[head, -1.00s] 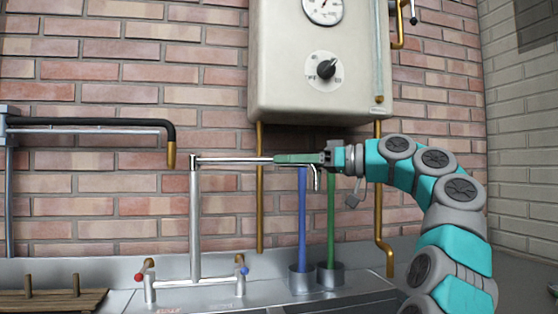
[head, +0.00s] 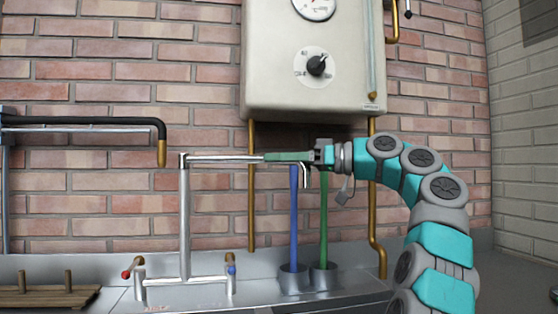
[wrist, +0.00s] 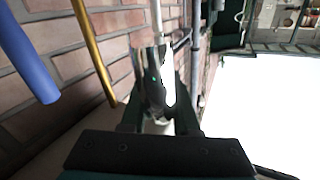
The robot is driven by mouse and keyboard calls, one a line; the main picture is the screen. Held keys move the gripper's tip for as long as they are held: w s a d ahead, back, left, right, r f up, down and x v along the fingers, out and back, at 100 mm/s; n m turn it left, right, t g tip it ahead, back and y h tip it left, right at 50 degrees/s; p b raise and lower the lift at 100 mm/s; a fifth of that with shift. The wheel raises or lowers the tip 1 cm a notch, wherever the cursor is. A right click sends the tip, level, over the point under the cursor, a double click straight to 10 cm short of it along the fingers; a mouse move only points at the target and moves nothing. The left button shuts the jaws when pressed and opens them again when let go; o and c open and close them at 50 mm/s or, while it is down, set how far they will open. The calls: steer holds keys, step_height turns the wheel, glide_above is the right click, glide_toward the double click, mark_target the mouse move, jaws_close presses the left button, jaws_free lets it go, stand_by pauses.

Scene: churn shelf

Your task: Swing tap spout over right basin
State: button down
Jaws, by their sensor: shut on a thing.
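The tap has a tall silver stand (head: 184,220) with a horizontal spout (head: 222,159) reaching right from its top. The spout's bent outlet (head: 306,180) hangs down just beyond my gripper's fingers. My gripper (head: 287,157) is shut on the spout near its outlet end, coming from the right. In the wrist view, my gripper (wrist: 155,85) closes around the spout, whose pale bar (wrist: 156,18) runs away toward the top. A dark basin edge shows at the bottom right of the head view (head: 350,306); most of the basin is out of frame.
A blue rod (head: 294,220) and a green rod (head: 324,220) stand in metal cups behind the spout. A boiler (head: 310,60) hangs above, with brass pipes (head: 251,200) below it. A black-covered pipe (head: 100,121) ends left of the tap. A wooden rack (head: 45,298) lies at lower left.

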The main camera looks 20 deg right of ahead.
steer(key=c, duration=0.7)
jaws_free()
steer(key=shift+w+d, duration=0.1)
steer(key=shift+w, duration=0.1)
steer(key=v, duration=0.7)
steer(key=shift+s+d, duration=0.25)
steer(key=shift+d, duration=0.1)
